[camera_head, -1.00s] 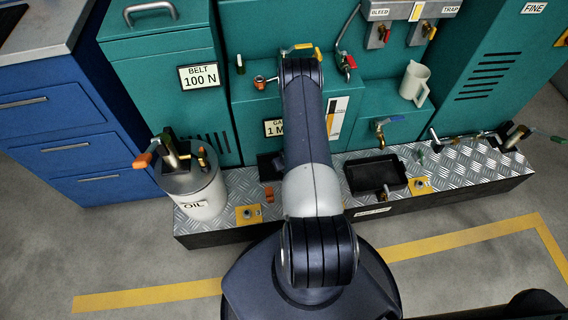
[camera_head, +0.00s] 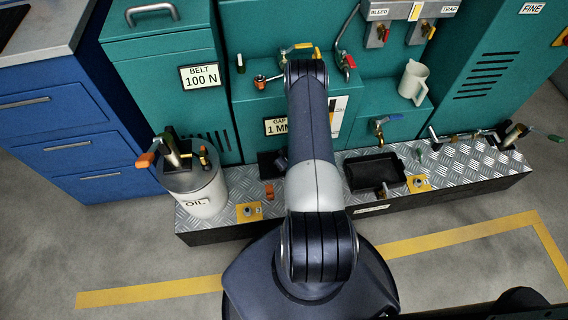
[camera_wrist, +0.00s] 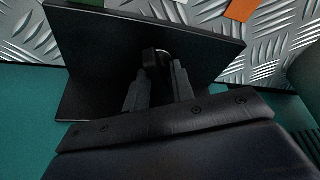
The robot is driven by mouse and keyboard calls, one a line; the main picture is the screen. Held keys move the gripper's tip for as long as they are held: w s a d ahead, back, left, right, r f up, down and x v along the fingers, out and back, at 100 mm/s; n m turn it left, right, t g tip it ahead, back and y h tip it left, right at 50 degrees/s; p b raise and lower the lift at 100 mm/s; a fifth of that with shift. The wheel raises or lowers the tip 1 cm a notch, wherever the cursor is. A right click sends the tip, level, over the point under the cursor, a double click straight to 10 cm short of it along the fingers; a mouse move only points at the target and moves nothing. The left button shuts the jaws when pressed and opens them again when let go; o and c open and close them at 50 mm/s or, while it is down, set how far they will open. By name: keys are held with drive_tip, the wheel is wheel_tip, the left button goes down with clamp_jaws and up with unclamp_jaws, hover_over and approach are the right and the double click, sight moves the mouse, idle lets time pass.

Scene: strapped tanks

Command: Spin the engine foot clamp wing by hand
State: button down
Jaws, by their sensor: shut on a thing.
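In the wrist view my gripper (camera_wrist: 158,80) has its two grey fingers close together, shut on a small dark rounded piece (camera_wrist: 151,56), which looks like the clamp wing. The piece stands in front of a black plate or block (camera_wrist: 95,50). Most of the wing is hidden between the fingers, so its angle cannot be told. In the head view a dark block (camera_head: 266,166) sits on the tread plate at the foot of the green housing, beside my arm. My arm hides most of the gripper there.
Tread-plate step (camera_head: 235,184) runs along the green machine. An orange piece (camera_head: 269,192) lies near the block; orange also shows in the wrist view (camera_wrist: 240,9). An oil can (camera_head: 200,190) stands left, a black tray (camera_head: 375,172) right.

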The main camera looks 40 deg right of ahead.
drive_tip(key=shift+n+y+b, duration=0.3)
drive_tip(key=shift+n+y, duration=0.2)
drive_tip(key=shift+n, duration=1)
drive_tip(key=shift+n, duration=0.3)
drive_tip(key=n+g+y+b, duration=0.1)
drive_tip(key=n+b, duration=0.1)
drive_tip(key=n, duration=0.1)
drive_tip(key=shift+n, duration=0.4)
drive_tip(key=c, duration=1.4)
unclamp_jaws()
drive_tip(key=shift+r, duration=0.1)
drive_tip(key=p+v, duration=0.5)
drive_tip(key=v, duration=0.3)
drive_tip(key=shift+w+d, duration=0.1)
drive_tip(key=shift+d, duration=0.1)
drive_tip(key=shift+o, duration=0.5)
